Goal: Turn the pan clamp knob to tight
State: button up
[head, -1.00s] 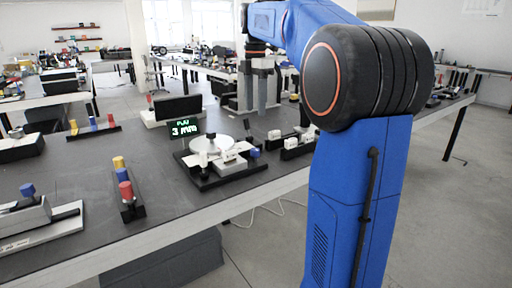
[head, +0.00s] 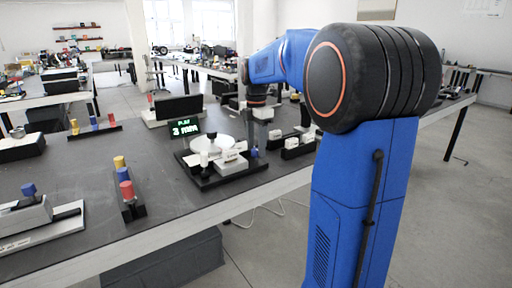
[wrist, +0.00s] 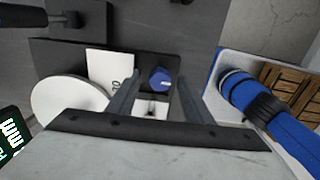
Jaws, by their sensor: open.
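The pan clamp knob is a small blue knob (wrist: 160,79) at the edge of a black fixture base (wrist: 60,52). In the head view the blue knob (head: 254,152) shows at the right end of the fixture, just under my gripper (head: 256,141). In the wrist view my gripper (wrist: 159,82) is open, with one finger on each side of the knob. Whether the fingers touch it I cannot tell. Next to the knob are a white block (wrist: 108,72) and a round white pan (wrist: 66,106). A display (head: 185,127) behind the fixture reads "3 mm".
White blocks on a dark base (head: 292,146) stand just right of the fixture. A rack with yellow, blue and red knobs (head: 128,190) stands to the left on the dark bench. A black screen (head: 179,108) is behind. Bare bench top lies left of the fixture.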

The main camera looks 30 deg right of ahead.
jog(key=shift+f, duration=0.2)
jog(key=c, duration=1.1)
jog(key=shift+o, duration=0.2)
